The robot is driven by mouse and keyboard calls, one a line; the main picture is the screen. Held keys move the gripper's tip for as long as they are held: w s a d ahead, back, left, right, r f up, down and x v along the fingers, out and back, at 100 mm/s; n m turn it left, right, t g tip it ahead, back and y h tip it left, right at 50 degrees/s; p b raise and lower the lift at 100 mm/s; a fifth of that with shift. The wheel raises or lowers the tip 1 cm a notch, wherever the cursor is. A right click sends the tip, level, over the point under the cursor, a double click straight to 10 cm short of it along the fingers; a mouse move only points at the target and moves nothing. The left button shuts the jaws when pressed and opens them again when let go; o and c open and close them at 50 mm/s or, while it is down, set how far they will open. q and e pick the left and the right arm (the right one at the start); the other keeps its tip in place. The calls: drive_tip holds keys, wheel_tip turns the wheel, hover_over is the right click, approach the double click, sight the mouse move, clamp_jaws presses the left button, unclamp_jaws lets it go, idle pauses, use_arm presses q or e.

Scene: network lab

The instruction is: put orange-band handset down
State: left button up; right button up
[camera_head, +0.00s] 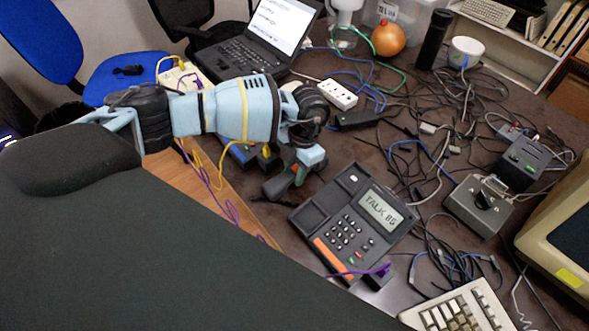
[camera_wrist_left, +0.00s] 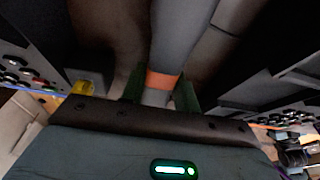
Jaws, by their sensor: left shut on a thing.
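The orange-band handset (camera_wrist_left: 180,45) is a grey bar with an orange band round it. In the left wrist view it runs up between the two dark green fingers of my left gripper (camera_wrist_left: 160,95), which is shut on it. In the head view my left gripper (camera_head: 301,175) is just left of the desk phone base, and the dark handset (camera_head: 279,187) shows partly below it. I cannot tell whether the handset touches the table. The phone base (camera_head: 325,222) has a keypad, an orange strip and a display reading "TALK 8G". My right gripper is not in view.
Tangled cables (camera_head: 425,150) cover much of the dark table. A laptop (camera_head: 245,55) and a white power strip (camera_head: 338,94) lie behind. Grey boxes (camera_head: 478,206) and a monitor (camera_head: 560,235) stand at right, a keyboard (camera_head: 460,312) in front. A purple cable (camera_head: 365,271) crosses the phone's front edge.

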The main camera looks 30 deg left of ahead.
use_arm(q)
drive_tip(key=o, duration=1.1)
drive_tip(key=shift+f, duration=0.1)
drive_tip(key=shift+c, duration=0.2)
drive_tip(key=a+v, duration=0.1)
drive_tip(key=v, duration=1.1)
drive_tip(key=shift+d, duration=0.5)
